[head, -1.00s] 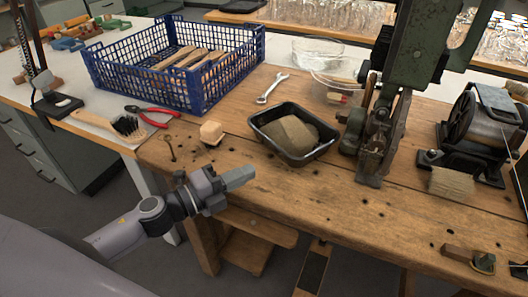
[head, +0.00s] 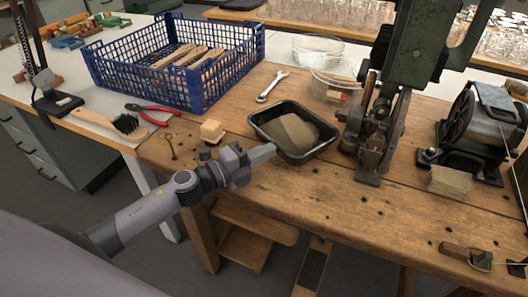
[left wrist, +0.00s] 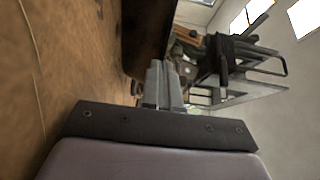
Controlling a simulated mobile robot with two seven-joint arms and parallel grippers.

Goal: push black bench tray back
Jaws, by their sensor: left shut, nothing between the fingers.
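The black bench tray (head: 318,152) sits on the wooden workbench in the head view, with a tan-grey block (head: 292,132) lying in it. My left gripper (head: 266,152) is shut and empty, just in front of the tray's near left corner. Its fingertips look very close to the tray wall; I cannot tell whether they touch. In the left wrist view the closed fingers (left wrist: 164,85) point ahead beside a dark surface. My right gripper is not in view.
A blue crate (head: 205,100) of wooden pieces stands behind left. A wrench (head: 271,87) lies behind the tray, near clear plastic tubs (head: 335,80). A green machine (head: 375,140) stands close at the tray's right.

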